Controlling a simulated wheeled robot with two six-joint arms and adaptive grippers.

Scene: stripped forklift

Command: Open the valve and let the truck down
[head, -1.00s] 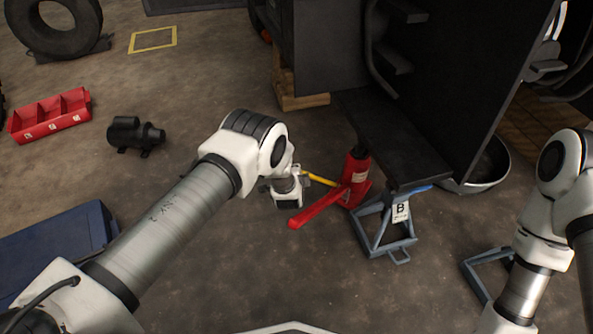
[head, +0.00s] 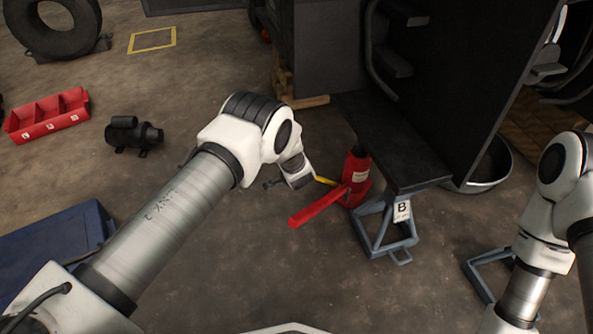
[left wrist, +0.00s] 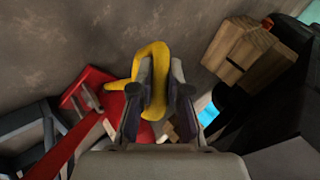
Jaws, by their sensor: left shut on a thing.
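The red jack (head: 354,178) stands on the floor under the dark underside of the truck (head: 395,140). Its red lever (head: 318,207) slopes toward the lower left. My left gripper (head: 310,180) is beside the jack, mostly hidden by its own wrist. It is shut on a yellow handle (head: 325,181), only a short piece of which shows in the head view. In the left wrist view the yellow handle (left wrist: 152,70) lies between the fingers of my left gripper (left wrist: 163,85), with a bent end sticking out left. My right arm shows at the right edge; its gripper is out of view.
A blue-grey stand marked B (head: 385,225) is beside the jack, under the truck's plate; another stand (head: 490,270) is at lower right. Wooden blocks (head: 295,100) lie behind. A motor (head: 133,135) and red bin (head: 47,115) are left. Floor in front is clear.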

